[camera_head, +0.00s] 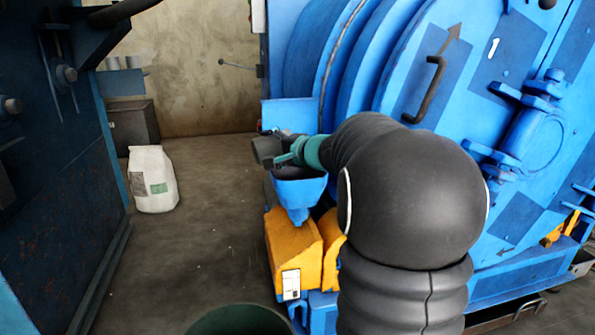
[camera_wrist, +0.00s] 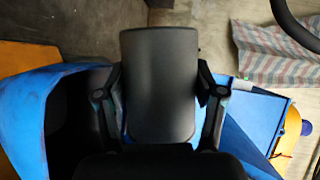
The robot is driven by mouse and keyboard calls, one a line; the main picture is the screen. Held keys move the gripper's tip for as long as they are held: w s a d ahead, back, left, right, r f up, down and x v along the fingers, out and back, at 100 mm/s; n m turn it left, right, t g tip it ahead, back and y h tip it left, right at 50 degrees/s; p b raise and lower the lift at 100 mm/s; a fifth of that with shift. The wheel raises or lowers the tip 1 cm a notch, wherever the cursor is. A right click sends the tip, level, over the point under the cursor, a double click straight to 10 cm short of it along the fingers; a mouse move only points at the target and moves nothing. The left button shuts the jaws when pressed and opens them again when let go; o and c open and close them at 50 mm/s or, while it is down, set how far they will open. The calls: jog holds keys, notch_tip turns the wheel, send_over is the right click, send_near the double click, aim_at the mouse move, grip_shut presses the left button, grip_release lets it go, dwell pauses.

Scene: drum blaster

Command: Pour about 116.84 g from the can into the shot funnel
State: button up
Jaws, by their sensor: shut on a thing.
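My gripper (camera_wrist: 160,92) is shut on the can (camera_wrist: 158,70), a dark grey vessel between the two fingers in the wrist view. In the head view the can (camera_head: 266,150) is a dark shape at the end of my arm, just above the rim of the blue shot funnel (camera_head: 299,190). The can looks tilted, but its mouth and contents are hidden, and I cannot tell whether anything flows. The funnel's spout points down over a yellow part of the machine. In the wrist view a large blue hollow shape fills the left side; I cannot tell whether it is the funnel.
The big blue drum machine (camera_head: 440,80) stands right behind the funnel. A yellow housing (camera_head: 292,250) is below it. A white sack (camera_head: 152,180) stands on the floor at left, near a dark box (camera_head: 133,122). A striped cloth (camera_wrist: 275,55) shows in the wrist view. The floor between is clear.

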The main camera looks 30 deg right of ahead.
jog(key=shift+d+f+m+y+b, duration=0.25)
jog(key=shift+f+m+b, duration=0.35)
jog(key=shift+b, duration=0.5)
jog(key=shift+r+m+t, duration=0.3)
jog(key=shift+r+t, duration=0.1)
jog(key=shift+r, duration=0.1)
jog(key=shift+d+r+m+y+b, duration=0.15)
jog(key=shift+d+m+y+b, duration=0.05)
jog(key=shift+m+y+b, duration=0.15)
jog(key=shift+d+f+m+t+b, duration=0.25)
jog(key=shift+m+b, duration=0.2)
jog(key=shift+b, duration=0.3)
dwell(1.0)
